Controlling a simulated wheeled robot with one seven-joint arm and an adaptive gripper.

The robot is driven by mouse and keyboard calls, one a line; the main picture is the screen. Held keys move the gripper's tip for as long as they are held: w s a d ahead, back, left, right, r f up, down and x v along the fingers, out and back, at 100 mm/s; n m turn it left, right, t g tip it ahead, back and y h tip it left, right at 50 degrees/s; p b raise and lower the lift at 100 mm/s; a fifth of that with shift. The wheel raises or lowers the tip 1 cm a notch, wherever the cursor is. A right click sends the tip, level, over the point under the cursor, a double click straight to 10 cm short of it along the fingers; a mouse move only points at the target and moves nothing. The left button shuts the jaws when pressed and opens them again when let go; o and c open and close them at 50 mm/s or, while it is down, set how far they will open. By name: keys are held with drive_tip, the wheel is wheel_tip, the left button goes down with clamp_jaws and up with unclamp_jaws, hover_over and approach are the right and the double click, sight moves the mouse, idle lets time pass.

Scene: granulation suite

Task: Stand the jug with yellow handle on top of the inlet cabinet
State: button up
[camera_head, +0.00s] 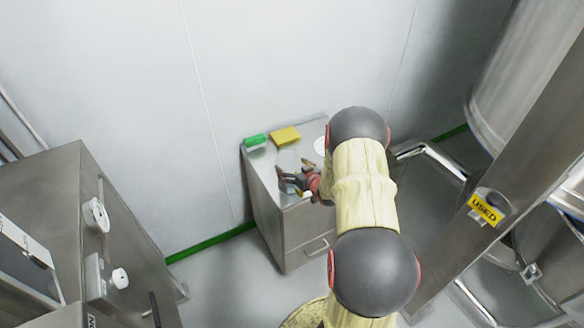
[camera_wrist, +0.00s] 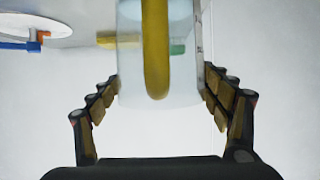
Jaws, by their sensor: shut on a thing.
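A clear jug with a yellow handle (camera_wrist: 157,60) fills the middle of the wrist view, its body between the two fingers. My gripper (camera_wrist: 160,95) is shut on the jug's body. In the camera_head view my gripper (camera_head: 290,180) is over the top of a small steel cabinet with a drawer (camera_head: 285,228). The jug's pale body (camera_head: 289,161) is only faintly visible there, partly hidden by the gripper. I cannot tell whether its base touches the cabinet top. No label shows which cabinet is the inlet cabinet; a larger steel cabinet with dials (camera_head: 125,235) stands at left.
A green block (camera_head: 255,140) and a yellow block (camera_head: 285,136) lie along the back of the small cabinet's top. A white disc (camera_head: 320,145) is at its right, partly behind my arm. A steel column with a "USED" sign (camera_head: 486,210) and large vessels stand at right.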

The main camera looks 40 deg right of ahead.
drive_tip(key=shift+r, duration=0.15)
drive_tip(key=o, duration=2.1)
drive_tip(key=shift+f, duration=0.2)
drive_tip(key=shift+c, duration=0.2)
drive_tip(key=shift+r, duration=0.15)
